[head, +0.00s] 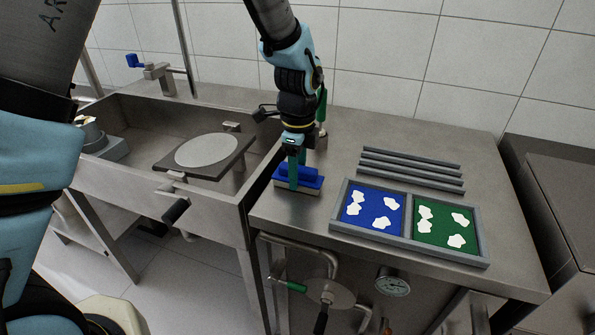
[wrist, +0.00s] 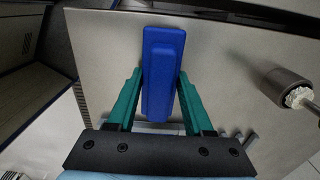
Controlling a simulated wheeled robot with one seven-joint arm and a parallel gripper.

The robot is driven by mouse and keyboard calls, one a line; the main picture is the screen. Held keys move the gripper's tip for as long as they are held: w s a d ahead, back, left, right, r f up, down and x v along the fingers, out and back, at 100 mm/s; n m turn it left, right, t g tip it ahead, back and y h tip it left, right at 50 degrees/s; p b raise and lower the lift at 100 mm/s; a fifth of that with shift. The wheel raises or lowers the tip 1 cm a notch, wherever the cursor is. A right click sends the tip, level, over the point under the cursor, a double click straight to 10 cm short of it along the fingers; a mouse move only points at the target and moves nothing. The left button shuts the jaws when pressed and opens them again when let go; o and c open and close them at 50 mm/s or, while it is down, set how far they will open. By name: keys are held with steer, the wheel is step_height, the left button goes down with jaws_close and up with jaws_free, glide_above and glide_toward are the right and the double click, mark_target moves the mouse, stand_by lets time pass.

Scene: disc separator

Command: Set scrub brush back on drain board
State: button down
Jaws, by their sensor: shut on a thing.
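The blue scrub brush (head: 299,179) is at the left end of the steel drain board (head: 285,212), close to the sink's edge. Its pale bristle side faces down, at or just above the board; I cannot tell if it touches. My gripper (head: 292,172) points down with its green fingers shut on the brush. In the wrist view, the brush's blue back (wrist: 162,75) lies between the two green fingers (wrist: 158,95), with the drain board behind it.
A grey tray (head: 409,246) with a blue and a green section holding white pieces lies right of the brush. Several grey bars (head: 410,168) lie behind it. The sink (head: 135,108) with a round disc (head: 207,150) is at left. A cylinder (wrist: 287,88) shows right in the wrist view.

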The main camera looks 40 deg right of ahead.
steer(key=shift+c, duration=1.5)
jaws_free()
step_height(320, 180, up, 12)
steer(key=b, duration=0.2)
steer(key=shift+r, duration=0.1)
steer(key=w+a+f+n, duration=0.1)
steer(key=w+a+n, duration=0.55)
steer(key=a, duration=0.45)
steer(key=w+a+f+n, duration=0.1)
steer(key=w+a+n, duration=0.5)
steer(key=a, duration=0.4)
steer(key=s+a+f+n, duration=0.1)
steer(key=a+n, duration=0.7)
steer(key=a, duration=0.2)
steer(key=s+a+f+n+t, duration=0.1)
steer(key=s+a+f+n, duration=0.1)
steer(key=a+n, duration=0.6)
steer(key=shift+s+a+t, duration=0.25)
steer(key=shift+a+t, duration=0.05)
steer(key=shift+a, duration=0.75)
